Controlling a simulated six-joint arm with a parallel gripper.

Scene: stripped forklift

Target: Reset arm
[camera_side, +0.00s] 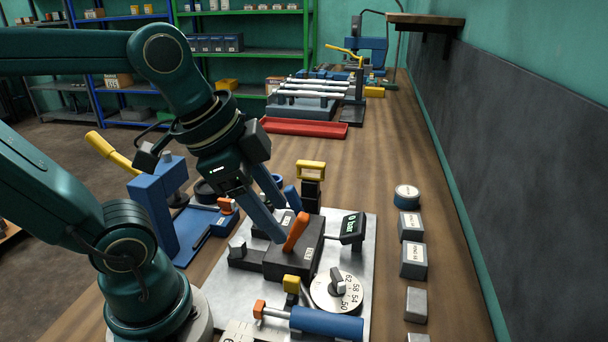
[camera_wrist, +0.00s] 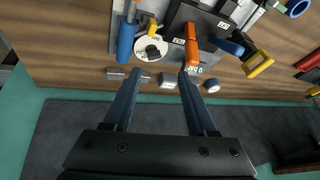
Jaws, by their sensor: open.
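My gripper (camera_side: 281,222) hangs low over the metal plate, pointing down and to the right, with its two long blue fingers apart and nothing between them. In the wrist view my gripper (camera_wrist: 160,73) shows both fingers spread. The orange lever (camera_side: 296,231) stands tilted on a dark box (camera_side: 310,253), close beside the fingertips. In the wrist view the orange lever (camera_wrist: 191,46) is just beyond the right fingertip; I cannot tell whether they touch.
The metal plate (camera_side: 230,292) also bears a dial (camera_side: 348,296), a blue cylinder (camera_side: 327,322), a small display (camera_side: 353,228) and a yellow-topped handle (camera_side: 311,170). A blue vise-like press (camera_side: 152,205) stands left.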

